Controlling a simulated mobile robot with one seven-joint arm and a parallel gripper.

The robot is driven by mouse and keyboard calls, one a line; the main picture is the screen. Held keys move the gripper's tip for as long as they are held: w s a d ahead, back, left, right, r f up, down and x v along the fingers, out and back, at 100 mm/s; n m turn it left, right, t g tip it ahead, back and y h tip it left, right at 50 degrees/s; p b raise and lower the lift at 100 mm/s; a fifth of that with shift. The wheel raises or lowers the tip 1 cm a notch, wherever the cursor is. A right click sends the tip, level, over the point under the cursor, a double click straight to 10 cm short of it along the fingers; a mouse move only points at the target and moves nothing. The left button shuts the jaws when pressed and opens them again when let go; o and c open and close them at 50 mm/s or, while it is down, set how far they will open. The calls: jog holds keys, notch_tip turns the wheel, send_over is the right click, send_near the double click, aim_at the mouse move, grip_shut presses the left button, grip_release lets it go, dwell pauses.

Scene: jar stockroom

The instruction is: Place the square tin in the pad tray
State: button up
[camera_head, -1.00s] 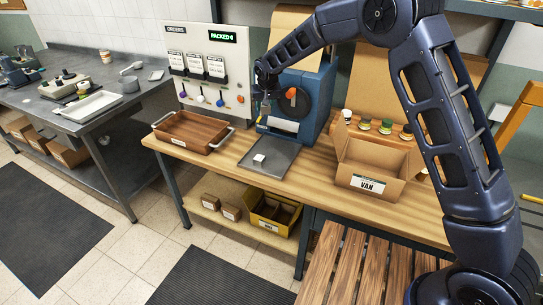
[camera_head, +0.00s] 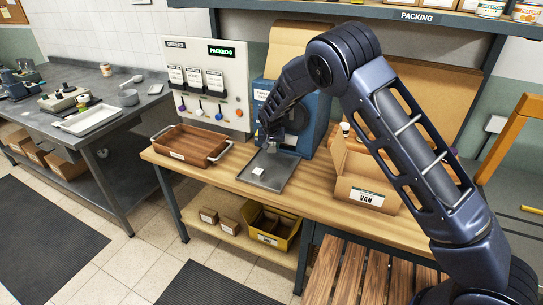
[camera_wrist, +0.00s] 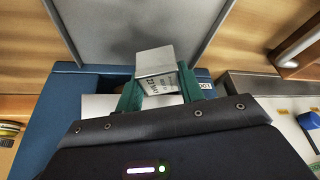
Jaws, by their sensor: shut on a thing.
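The square tin (camera_wrist: 155,62) is silver with a white printed label and sits between the green fingertips of my gripper (camera_wrist: 159,88) in the wrist view. My gripper is shut on it. In the head view my gripper (camera_head: 271,143) is small, at the back of a flat dark grey tray (camera_head: 268,181) in front of the blue machine (camera_head: 313,125). This looks like the pad tray. A small white square pad (camera_head: 258,171) lies in it. The tin appears above the tray's back part; I cannot tell whether it touches.
A wooden tray with handles (camera_head: 190,146) stands left of the grey tray. An open cardboard box marked VAN (camera_head: 366,197) stands to the right. The order board (camera_head: 207,88) is behind the wooden tray. A yellow bin (camera_head: 270,228) is on the lower shelf.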

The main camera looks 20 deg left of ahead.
aim_at(272, 159)
jog(key=shift+f, duration=2.35)
jog(key=o, duration=1)
jog(key=shift+f, duration=0.1)
jog(key=v, duration=1.2)
jog(key=shift+s+d+r, duration=0.1)
jog(key=shift+r, duration=0.1)
